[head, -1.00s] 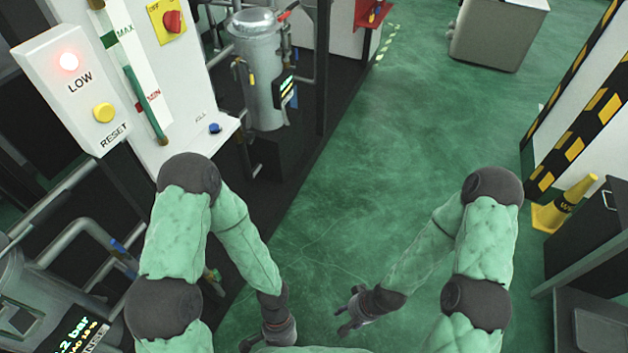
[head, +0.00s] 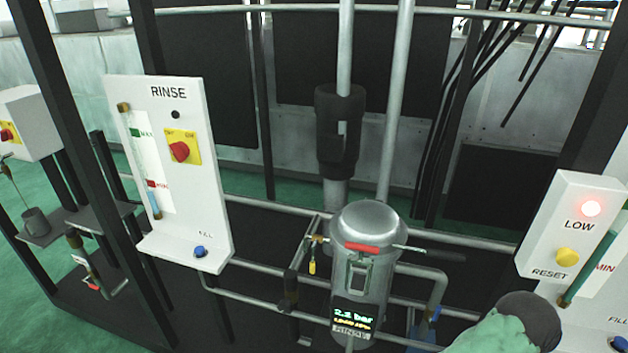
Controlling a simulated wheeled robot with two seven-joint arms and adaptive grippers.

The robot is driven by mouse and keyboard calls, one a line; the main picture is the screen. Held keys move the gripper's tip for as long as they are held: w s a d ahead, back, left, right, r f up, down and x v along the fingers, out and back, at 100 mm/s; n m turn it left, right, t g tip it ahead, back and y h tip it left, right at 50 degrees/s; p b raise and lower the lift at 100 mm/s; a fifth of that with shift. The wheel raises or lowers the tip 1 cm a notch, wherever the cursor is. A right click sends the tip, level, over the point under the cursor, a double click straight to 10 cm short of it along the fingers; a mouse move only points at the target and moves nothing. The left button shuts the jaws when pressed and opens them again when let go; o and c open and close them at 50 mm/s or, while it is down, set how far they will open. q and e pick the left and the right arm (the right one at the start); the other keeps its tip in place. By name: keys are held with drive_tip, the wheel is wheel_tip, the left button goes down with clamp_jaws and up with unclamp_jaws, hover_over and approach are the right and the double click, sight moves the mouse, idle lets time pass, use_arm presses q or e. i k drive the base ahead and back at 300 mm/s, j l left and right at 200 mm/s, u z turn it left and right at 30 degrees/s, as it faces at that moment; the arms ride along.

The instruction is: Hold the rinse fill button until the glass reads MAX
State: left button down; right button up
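The white RINSE panel (head: 177,160) stands upright at the left in the head view. Its sight glass (head: 143,165) has a green MAX mark (head: 136,133) high up and a red mark (head: 151,184) low down. Bluish liquid shows only near the bottom of the glass, around or below the red mark. The blue fill button (head: 200,251) sits on the panel's lower ledge, with nothing touching it. A red rotary switch on a yellow plate (head: 182,148) is above. Neither gripper is in view; only part of my green-sleeved arm shows at bottom right.
A second panel at the right has a lit red LOW lamp (head: 591,208), a yellow RESET button (head: 567,257) and another blue fill button (head: 619,344). Between the panels stands a metal canister (head: 367,225) with a red-handled valve, a pressure display and surrounding pipes. Black posts frame the rack.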

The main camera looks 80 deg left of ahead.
sight(199, 250)
drive_tip(key=u, duration=3.7)
